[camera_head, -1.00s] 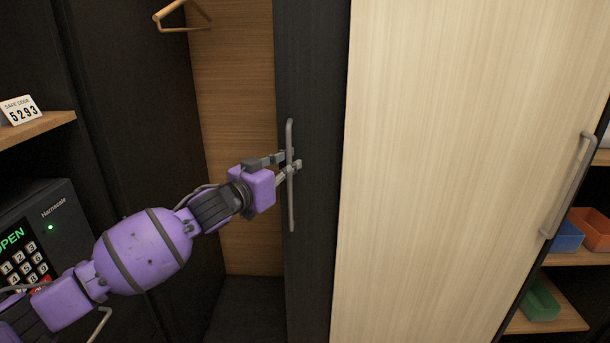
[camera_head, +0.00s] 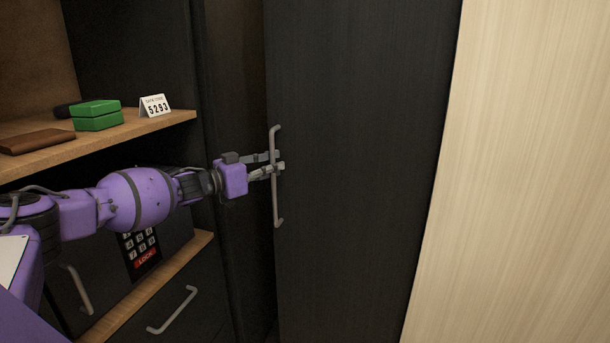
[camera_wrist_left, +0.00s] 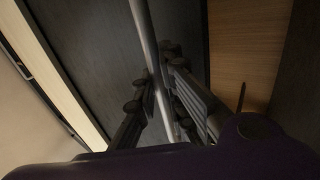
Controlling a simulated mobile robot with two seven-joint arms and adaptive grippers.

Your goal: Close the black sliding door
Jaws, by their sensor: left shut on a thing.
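The black sliding door (camera_head: 350,190) fills the middle of the head view, with a light wood door (camera_head: 520,180) to its right. A grey vertical bar handle (camera_head: 276,205) stands near the black door's left edge. My left gripper (camera_head: 278,168) is shut on this handle. In the left wrist view the handle (camera_wrist_left: 145,35) runs between the fingers (camera_wrist_left: 160,105). Only a narrow dark gap (camera_head: 245,150) shows left of the black door in the head view. A strip of wooden back panel (camera_wrist_left: 245,50) shows beside the door in the wrist view. My right gripper is not in view.
Left of the gap, a wooden shelf (camera_head: 100,138) holds green boxes (camera_head: 97,115), a brown flat item (camera_head: 37,142) and a number card (camera_head: 155,106). Below are a safe with a keypad (camera_head: 140,250) and a drawer with a handle (camera_head: 172,310), close under my left arm.

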